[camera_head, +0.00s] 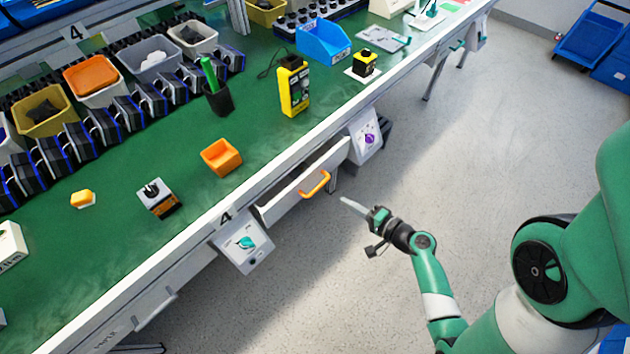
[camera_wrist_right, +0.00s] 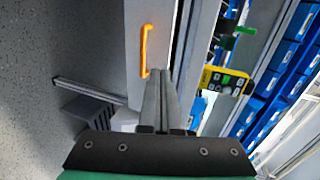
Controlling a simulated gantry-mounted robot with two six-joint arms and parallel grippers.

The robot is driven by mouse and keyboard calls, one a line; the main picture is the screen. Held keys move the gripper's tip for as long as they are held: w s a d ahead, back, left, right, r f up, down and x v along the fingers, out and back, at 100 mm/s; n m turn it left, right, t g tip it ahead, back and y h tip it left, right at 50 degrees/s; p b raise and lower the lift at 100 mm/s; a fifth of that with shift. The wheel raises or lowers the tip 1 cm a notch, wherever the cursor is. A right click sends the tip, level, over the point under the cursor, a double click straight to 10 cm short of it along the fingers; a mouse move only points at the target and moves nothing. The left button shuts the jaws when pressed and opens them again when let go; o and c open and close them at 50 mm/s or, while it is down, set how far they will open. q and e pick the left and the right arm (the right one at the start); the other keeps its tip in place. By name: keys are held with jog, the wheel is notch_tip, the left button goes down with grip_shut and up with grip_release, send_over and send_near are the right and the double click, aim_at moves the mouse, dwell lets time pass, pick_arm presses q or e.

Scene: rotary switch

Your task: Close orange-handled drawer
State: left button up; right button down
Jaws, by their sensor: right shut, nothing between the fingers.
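The drawer (camera_head: 285,203) under the workbench stands partly pulled out, with a dark gap behind its pale front. Its orange handle (camera_head: 316,184) shows on that front. In the right wrist view the orange handle (camera_wrist_right: 145,50) lies along the pale drawer front (camera_wrist_right: 131,30), just up and left of my fingertips. My right gripper (camera_head: 346,202) is shut and empty, in front of the drawer and a little right of the handle. A gap shows between them in the head view; in the wrist view I cannot tell whether the fingertips (camera_wrist_right: 161,74) touch the front. My left gripper is out of view.
A switch box with a teal knob (camera_head: 246,243) hangs left of the drawer, and one with a purple knob (camera_head: 369,139) hangs right. The green bench top (camera_head: 120,240) carries an orange bin (camera_head: 221,157) and a yellow device (camera_head: 294,88). The floor before the drawer is clear.

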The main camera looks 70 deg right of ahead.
aim_at(307, 176)
jog(key=x, duration=0.4)
jog(key=b+x, duration=0.1)
jog(key=x, duration=0.8)
jog(key=shift+w+d+r+b, duration=0.1)
jog(key=shift+w+r+b, duration=0.1)
jog(key=shift+r+b, duration=0.2)
jog(key=shift+w+d, duration=0.15)
jog(key=shift+w, duration=0.15)
jog(key=w, duration=0.1)
jog(key=w+d, duration=0.1)
jog(key=w, duration=0.2)
jog(key=shift+w+d+f+b, duration=0.1)
jog(key=shift+w+d+b, duration=0.1)
jog(key=shift+d+b, duration=0.2)
jog(key=shift+s+f, duration=0.1)
